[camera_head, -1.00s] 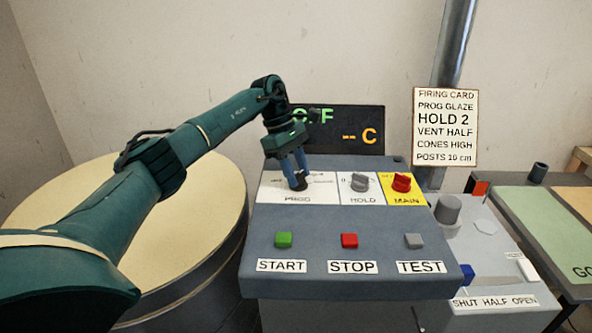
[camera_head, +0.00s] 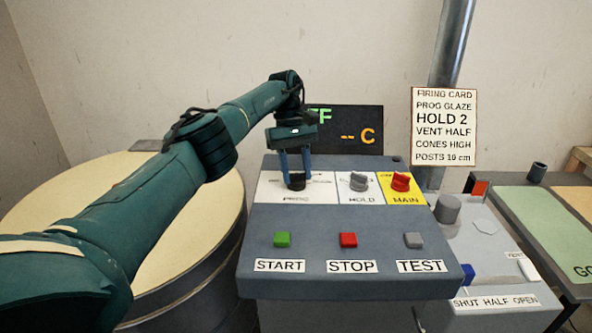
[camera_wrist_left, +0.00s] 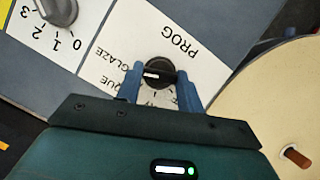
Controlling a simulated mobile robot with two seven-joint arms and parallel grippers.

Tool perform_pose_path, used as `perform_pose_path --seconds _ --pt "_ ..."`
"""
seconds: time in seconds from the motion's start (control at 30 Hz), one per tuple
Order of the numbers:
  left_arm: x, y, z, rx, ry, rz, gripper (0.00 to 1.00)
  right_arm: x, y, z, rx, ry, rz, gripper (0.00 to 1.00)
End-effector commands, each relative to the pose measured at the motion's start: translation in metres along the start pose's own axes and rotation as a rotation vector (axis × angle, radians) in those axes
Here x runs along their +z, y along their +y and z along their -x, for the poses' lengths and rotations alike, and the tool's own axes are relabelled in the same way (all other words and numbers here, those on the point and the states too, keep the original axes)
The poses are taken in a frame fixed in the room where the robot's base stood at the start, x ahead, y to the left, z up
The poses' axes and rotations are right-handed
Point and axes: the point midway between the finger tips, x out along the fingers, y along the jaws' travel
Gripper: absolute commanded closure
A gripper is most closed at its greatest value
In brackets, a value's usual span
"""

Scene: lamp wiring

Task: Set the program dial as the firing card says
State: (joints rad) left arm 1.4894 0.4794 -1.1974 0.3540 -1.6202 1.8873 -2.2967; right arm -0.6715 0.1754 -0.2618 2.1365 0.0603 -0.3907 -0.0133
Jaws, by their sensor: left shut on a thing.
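The black program dial (camera_head: 296,181) sits in the white PROG panel at the left of the kiln control box. My left gripper (camera_head: 296,177) points down, shut on this dial. In the left wrist view, its two blue fingers are on either side of the dial (camera_wrist_left: 159,72). A white mark on the dial faces left there, towards the GLAZE side; its exact setting is unclear. GLAZE and part of another label show beside it. The firing card (camera_head: 444,126) reads PROG GLAZE, HOLD 2, VENT HALF, CONES HIGH, POSTS 10 cm. My right gripper is out of view.
The grey HOLD dial (camera_head: 359,181) and red MAIN switch (camera_head: 400,182) are right of the program dial. START (camera_head: 283,240), STOP (camera_head: 348,240) and TEST (camera_head: 413,240) buttons are in front. The display (camera_head: 345,130), partly hidden by my arm, shows "-- C". A round kiln stands left.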

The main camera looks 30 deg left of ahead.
Motion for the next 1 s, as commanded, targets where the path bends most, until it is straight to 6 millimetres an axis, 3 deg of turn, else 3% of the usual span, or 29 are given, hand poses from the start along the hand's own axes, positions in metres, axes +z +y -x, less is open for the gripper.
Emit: perform_pose_path --seconds 0.43,0.47,0.7,1.0 --pt "0.0 0.0002 0.0004 -0.004 0.002 -0.013 0.85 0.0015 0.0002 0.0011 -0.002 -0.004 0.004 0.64" --pt "0.0 0.0002 0.0004 -0.004 0.002 -0.013 0.62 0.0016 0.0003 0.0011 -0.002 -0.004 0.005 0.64" --pt "-0.0001 0.0001 0.0001 -0.004 0.001 -0.011 0.42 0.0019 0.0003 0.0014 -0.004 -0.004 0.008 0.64" --pt "0.0006 0.0003 0.0008 -0.004 0.001 -0.01 0.41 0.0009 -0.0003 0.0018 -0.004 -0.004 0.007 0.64"
